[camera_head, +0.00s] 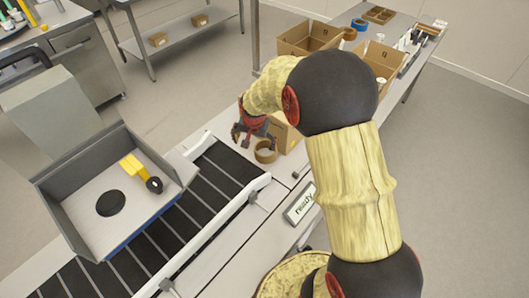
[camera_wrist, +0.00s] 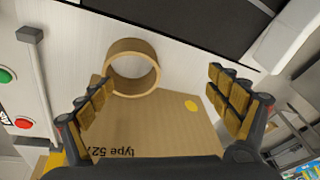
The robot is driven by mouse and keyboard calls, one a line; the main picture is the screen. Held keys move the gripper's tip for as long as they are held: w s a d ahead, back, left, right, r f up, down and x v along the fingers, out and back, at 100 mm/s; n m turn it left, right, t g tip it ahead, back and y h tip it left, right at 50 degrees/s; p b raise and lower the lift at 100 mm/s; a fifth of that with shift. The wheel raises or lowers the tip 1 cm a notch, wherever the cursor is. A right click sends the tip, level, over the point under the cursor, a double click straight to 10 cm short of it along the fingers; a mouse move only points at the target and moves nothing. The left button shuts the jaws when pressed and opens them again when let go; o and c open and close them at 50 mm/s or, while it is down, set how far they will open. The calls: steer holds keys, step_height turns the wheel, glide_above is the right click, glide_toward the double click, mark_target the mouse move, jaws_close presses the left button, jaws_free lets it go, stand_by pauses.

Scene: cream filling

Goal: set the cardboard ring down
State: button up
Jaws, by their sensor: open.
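The cardboard ring (camera_head: 266,157) is a short brown tube resting on the pale table strip beside the conveyor. In the wrist view the ring (camera_wrist: 151,83) appears at the upper middle, beyond the fingertips and off to the left of centre. My gripper (camera_head: 250,132) is just above and behind the ring in the head view. In the wrist view my gripper (camera_wrist: 160,98) has its padded fingers spread wide, with nothing held between them. The ring appears apart from both fingers.
A cardboard box (camera_head: 287,134), printed "type 527", stands right beside the ring, below my fingers in the wrist view (camera_wrist: 165,125).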

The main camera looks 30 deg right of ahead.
mark_target(266, 153)
steer(key=s+d+g, duration=0.1)
steer(key=s+d, duration=0.2)
steer(key=d, duration=0.1)
steer(key=shift+h, duration=0.4)
steer(key=b+x, duration=0.1)
steer(key=x, duration=0.1)
steer(key=b+x, duration=0.1)
steer(key=x, duration=0.1)
steer(key=b+x, duration=0.1)
steer(key=x, duration=0.2)
steer(key=shift+w+a+b, duration=0.3)
steer(key=shift+w+a, duration=0.05)
steer(key=shift+a, duration=0.05)
steer(key=shift+r, duration=0.1)
steer(key=c, duration=1.1)
steer(key=shift+c, duration=0.3)
